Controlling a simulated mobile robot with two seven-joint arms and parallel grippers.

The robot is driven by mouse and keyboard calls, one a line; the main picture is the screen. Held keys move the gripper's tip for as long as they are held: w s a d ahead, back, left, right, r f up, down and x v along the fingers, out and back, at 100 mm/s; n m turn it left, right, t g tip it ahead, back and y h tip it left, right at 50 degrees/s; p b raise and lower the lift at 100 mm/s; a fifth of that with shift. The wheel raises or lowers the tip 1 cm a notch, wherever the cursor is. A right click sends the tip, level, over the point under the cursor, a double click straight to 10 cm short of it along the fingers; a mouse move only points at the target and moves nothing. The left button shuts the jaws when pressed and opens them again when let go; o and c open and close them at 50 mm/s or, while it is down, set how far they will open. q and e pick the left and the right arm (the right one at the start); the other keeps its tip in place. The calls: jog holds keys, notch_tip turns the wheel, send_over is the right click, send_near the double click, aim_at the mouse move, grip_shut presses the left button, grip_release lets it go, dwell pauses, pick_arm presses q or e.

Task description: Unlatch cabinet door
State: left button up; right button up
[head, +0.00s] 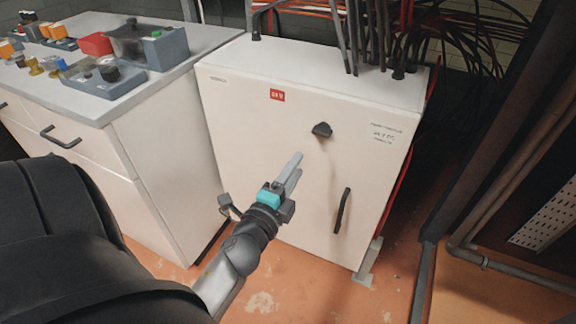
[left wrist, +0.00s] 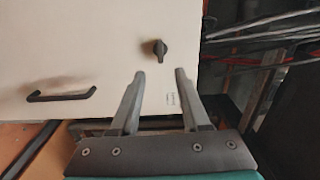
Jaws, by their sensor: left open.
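The white cabinet (head: 250,130) stands with its door closed. A black latch knob (head: 321,130) sits on the upper right part of the door. A black bar handle (head: 342,210) is lower down near the right edge. My left gripper (head: 296,160) is in front of the door, to the lower left of the knob. In the left wrist view, its two fingers (left wrist: 158,74) are apart with nothing between them. The knob (left wrist: 160,49) appears just beyond the fingertips, roughly centred between them, and the handle (left wrist: 62,95) is off to the left. My right gripper is not in view.
A drawer unit (head: 150,150) stands left of the cabinet, with coloured switch boxes (head: 140,45) on top. Black cables (head: 375,40) enter the cabinet's top. Pipes (head: 520,160) and a dark post run along the right. Orange floor (head: 310,280) lies open in front.

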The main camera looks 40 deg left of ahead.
pick_arm(q)
jog(key=shift+v, duration=1.6)
